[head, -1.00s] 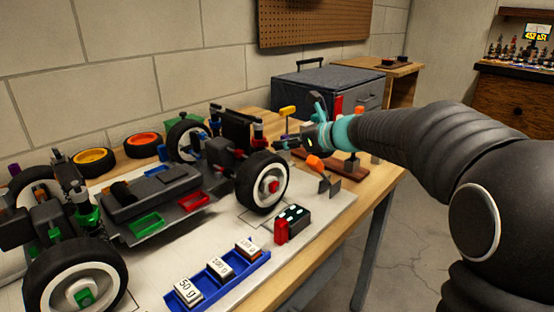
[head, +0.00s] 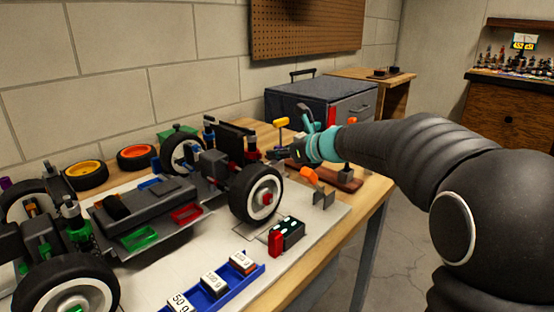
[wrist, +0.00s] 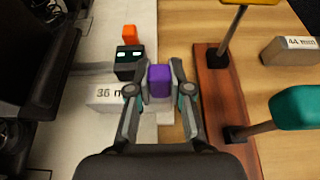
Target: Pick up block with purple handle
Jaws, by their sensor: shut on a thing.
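My gripper (wrist: 161,78) is shut on a purple handle (wrist: 160,80) in the wrist view, with one finger on each side of it. A pale block marked 36 mm (wrist: 103,95) lies beside and below the handle. The fingers hide where the handle meets its block, so I cannot tell whether they are joined. In the head view, my gripper (head: 283,153) is over the far right part of the bench, beyond the car's front wheel. The purple handle cannot be made out there.
The RC car (head: 165,200) stands left of my gripper. A brown wooden rack (wrist: 212,90) with a yellow handle (head: 281,122) and a teal handle (wrist: 298,108) is close on the right. A dark box (wrist: 129,62) and an orange handle (wrist: 129,32) are beyond the gripper.

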